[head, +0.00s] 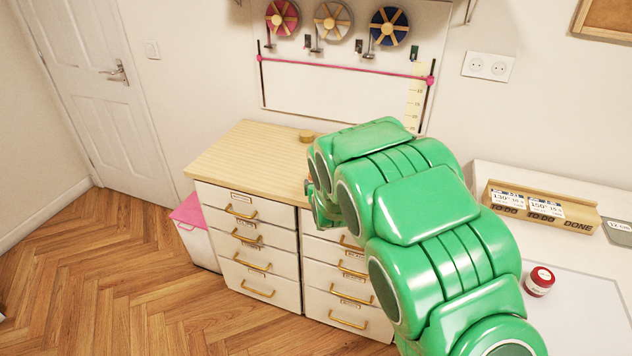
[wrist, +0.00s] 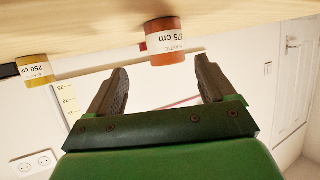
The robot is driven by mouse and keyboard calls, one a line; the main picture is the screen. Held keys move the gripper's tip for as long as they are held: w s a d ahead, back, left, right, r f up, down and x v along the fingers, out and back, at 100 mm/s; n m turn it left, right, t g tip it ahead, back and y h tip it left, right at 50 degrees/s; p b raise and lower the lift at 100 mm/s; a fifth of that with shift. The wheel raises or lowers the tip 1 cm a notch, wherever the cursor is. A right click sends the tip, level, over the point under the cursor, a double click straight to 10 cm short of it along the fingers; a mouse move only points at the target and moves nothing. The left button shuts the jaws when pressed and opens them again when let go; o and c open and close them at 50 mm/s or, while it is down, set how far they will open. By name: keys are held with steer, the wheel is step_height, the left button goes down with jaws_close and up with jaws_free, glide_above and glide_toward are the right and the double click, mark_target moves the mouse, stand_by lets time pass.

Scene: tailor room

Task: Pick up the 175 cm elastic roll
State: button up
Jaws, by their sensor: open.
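The 175 cm elastic roll (wrist: 167,58) is a short orange cylinder with a white label reading 175 cm. In the wrist view, which is upside down, it stands on the pale wooden top (wrist: 90,35) of the drawer cabinet. My gripper (wrist: 162,66) is open and empty. Its two fingers point at the roll, one to each side of it, and the roll shows in the gap at about the fingertips. I cannot tell how far it reaches between them. In the head view my green arm hides the roll and most of the gripper.
A yellow roll marked 250 cm (wrist: 37,72) stands apart to the left in the wrist view. The cabinet top (head: 240,150) is otherwise mostly clear. A white table (head: 590,290) at the right holds a red jar (head: 539,281) and a wooden label rack (head: 540,207).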

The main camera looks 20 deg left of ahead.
steer(key=shift+x, duration=1.45)
steer(key=shift+w+a+f, duration=0.7)
steer(key=shift+a+f, duration=0.1)
steer(key=shift+x, duration=0.8)
steer(key=shift+w+a+f, duration=0.2)
steer(key=shift+w+a, duration=0.1)
steer(key=shift+w, duration=0.15)
steer(key=c, duration=1)
steer(key=shift+r, duration=0.15)
steer(key=shift+c, duration=0.2)
